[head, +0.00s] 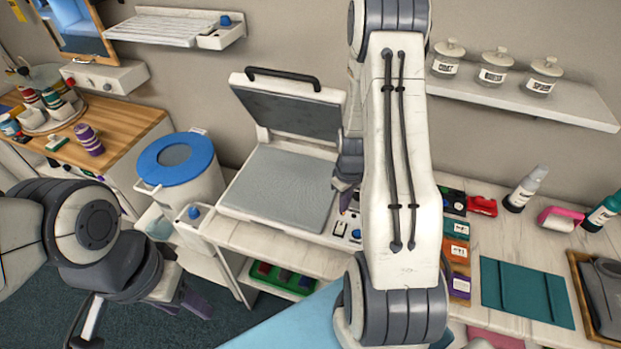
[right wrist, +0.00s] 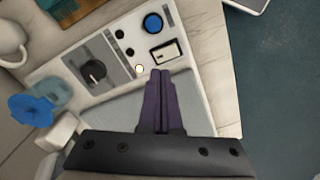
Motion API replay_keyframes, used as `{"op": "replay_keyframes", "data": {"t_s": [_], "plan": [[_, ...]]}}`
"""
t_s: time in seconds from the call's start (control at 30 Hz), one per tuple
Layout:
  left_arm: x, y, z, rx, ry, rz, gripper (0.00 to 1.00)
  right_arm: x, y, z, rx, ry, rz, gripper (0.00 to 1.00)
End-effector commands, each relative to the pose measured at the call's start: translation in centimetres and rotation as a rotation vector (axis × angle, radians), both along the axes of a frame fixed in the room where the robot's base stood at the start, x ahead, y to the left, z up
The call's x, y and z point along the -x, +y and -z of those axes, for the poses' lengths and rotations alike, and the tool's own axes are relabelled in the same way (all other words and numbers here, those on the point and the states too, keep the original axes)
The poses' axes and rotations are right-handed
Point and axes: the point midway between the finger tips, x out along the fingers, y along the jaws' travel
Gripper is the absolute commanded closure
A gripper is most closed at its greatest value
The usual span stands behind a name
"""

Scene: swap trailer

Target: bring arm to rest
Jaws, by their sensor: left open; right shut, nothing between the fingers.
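My right gripper (head: 346,188) is shut and empty; its purple fingers are pressed together. In the head view it is at the right side of the open press (head: 275,190), partly hidden behind my right arm. In the right wrist view the closed fingers (right wrist: 162,78) are over the press's front panel, close to a rocker switch (right wrist: 166,51); whether they touch it I cannot tell. My left gripper (head: 188,298) is open and empty at the lower left, above the dark floor.
A white bin with a blue lid (head: 174,158) stands left of the press. A green tray (head: 282,278) is on the shelf below. A wall shelf (head: 522,91) holds jars.

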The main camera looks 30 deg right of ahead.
Motion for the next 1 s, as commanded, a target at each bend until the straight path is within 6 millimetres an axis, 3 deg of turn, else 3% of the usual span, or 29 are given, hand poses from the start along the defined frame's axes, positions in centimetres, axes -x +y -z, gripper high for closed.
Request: {"op": "replay_keyframes", "data": {"t_s": [0.17, 0.27, 0.37, 0.53, 0.7, 0.8, 1.0], "plan": [[0.0, 0.0, 0.0, 0.000, 0.000, 0.003, 0.50, 0.0, 0.0, 0.0, 0.000, 0.000, 0.000, 1.00], [0.0, 0.0, 0.5, 0.000, -0.001, 0.007, 0.50, -0.6, 1.2, -0.5, 0.001, -0.004, -0.017, 1.00], [0.0, 0.0, 1.7, 0.000, -0.001, 0.006, 0.50, -1.9, 4.7, -2.1, 0.003, -0.016, -0.060, 1.00], [0.0, 0.0, 4.6, 0.000, 0.000, 0.004, 0.50, -1.7, 14.8, -6.2, -0.008, -0.033, -0.168, 1.00], [0.0, 0.0, 7.2, 0.000, 0.000, 0.002, 0.50, 3.1, 23.9, -9.5, -0.034, -0.042, -0.276, 1.00], [0.0, 0.0, 8.6, 0.000, 0.000, 0.000, 0.50, 7.2, 27.6, -10.7, -0.052, -0.040, -0.339, 1.00], [0.0, 0.0, 10.3, 0.000, 0.000, -0.002, 0.50, 14.0, 30.6, -11.8, -0.080, -0.028, -0.427, 1.00]]}}
